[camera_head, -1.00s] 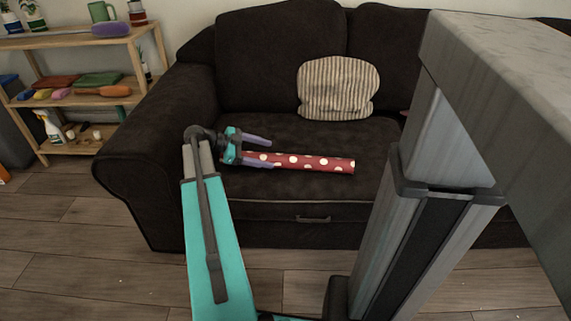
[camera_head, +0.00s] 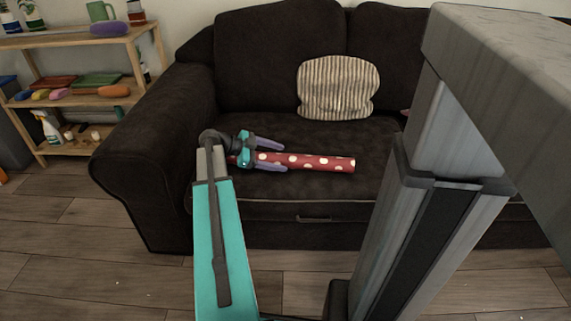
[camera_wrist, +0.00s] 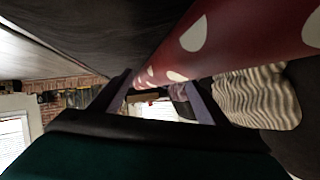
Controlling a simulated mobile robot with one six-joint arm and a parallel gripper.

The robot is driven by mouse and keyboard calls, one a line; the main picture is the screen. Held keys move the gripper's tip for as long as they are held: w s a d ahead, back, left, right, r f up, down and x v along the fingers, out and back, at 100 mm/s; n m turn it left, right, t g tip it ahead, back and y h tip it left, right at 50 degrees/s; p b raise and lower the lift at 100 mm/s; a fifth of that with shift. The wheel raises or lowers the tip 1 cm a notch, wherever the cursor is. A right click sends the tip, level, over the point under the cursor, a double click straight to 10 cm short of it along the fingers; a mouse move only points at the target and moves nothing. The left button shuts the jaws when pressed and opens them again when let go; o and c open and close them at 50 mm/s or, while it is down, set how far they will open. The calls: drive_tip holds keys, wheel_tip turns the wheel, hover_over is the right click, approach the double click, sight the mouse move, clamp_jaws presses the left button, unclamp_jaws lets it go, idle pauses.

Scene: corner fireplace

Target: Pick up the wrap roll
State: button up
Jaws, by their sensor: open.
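The wrap roll (camera_head: 318,162) is red with white dots and lies lengthwise on the dark sofa seat, left end toward my arm. My gripper (camera_head: 278,155) is open, and in the head view its two purple fingers lie along either side of the roll's left part. In the wrist view the roll (camera_wrist: 225,48) runs from the upper right toward the middle, close to the camera, and my fingers (camera_wrist: 160,95) reach up on either side of its far part. Whether the fingers touch the roll cannot be told.
The dark sofa (camera_head: 290,55) has a striped cushion (camera_head: 338,88) behind the roll and a broad armrest (camera_head: 150,135) at left. A wooden shelf (camera_head: 75,40) with bottles and tools stands at far left. A grey slab-like surface (camera_head: 505,60) blocks the right side.

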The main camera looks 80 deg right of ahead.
drive_tip(key=shift+x, duration=0.9)
drive_tip(key=c, duration=1.2)
